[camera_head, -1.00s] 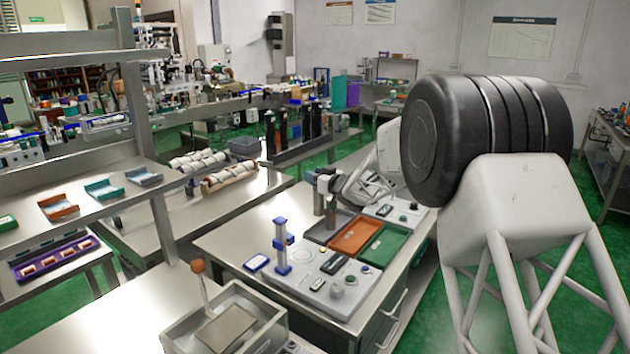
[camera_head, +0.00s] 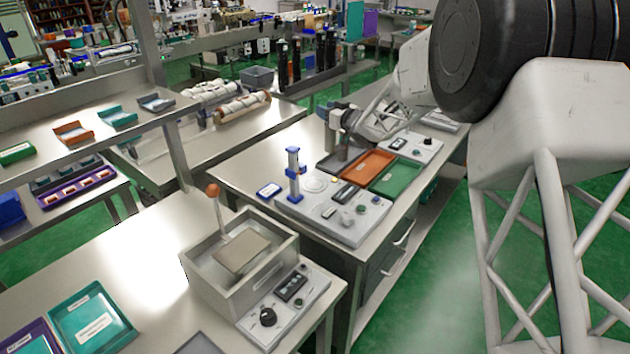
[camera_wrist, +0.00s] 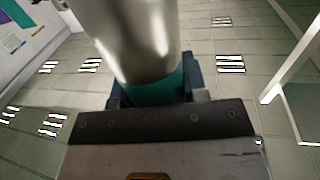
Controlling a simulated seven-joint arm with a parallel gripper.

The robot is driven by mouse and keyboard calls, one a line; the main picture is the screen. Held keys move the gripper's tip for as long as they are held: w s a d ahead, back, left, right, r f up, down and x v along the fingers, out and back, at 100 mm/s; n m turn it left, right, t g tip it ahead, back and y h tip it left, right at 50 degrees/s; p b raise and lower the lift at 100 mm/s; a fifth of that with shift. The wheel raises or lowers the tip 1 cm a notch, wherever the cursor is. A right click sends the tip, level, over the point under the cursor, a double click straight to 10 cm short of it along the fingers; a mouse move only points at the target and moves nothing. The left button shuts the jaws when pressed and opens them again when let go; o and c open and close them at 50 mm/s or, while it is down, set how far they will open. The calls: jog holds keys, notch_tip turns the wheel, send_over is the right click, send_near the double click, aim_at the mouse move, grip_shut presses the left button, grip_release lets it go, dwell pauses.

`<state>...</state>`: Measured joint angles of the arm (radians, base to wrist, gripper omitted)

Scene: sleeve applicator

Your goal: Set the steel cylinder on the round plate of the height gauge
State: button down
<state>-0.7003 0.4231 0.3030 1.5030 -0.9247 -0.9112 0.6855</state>
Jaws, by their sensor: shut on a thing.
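The steel cylinder (camera_wrist: 135,40) fills the upper middle of the wrist view, with a teal band at its lower end between dark fingers. My gripper (camera_wrist: 155,92) is shut on it. In the head view my gripper (camera_head: 341,128) is small, and the cylinder (camera_head: 343,152) hangs below it by the dark grey tray. Whether it touches the tray cannot be told. The height gauge (camera_head: 294,176) is a blue upright post on a light grey panel. Its pale round plate (camera_head: 315,184) lies just right of the post and is bare. The cylinder is behind and right of the plate.
The dark grey tray (camera_head: 328,162), orange tray (camera_head: 365,165) and green tray (camera_head: 396,177) lie right of the gauge. Knobs and a dark display sit on the panel (camera_head: 340,225) in front. An open metal box with an orange-knobbed lever (camera_head: 213,190) stands nearer.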

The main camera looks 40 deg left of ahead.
jog(key=s+d+f, duration=0.1)
jog(key=s+d, duration=0.6)
jog(key=s, duration=0.3)
jog(key=s+d+f, duration=0.1)
jog(key=s+d, duration=0.5)
jog(key=s, duration=0.5)
jog(key=shift+d, duration=0.35)
jog(key=shift+a, duration=0.1)
jog(key=w+a+f, duration=0.1)
jog(key=w+a, duration=0.9)
jog(key=a, duration=0.2)
jog(key=shift+w+f, duration=0.2)
jog(key=shift+w, duration=0.05)
jog(key=shift+f, duration=1.85)
jog(key=c, duration=0.6)
grip_release()
jog(key=shift+c, duration=0.2)
jog(key=shift+d, duration=0.15)
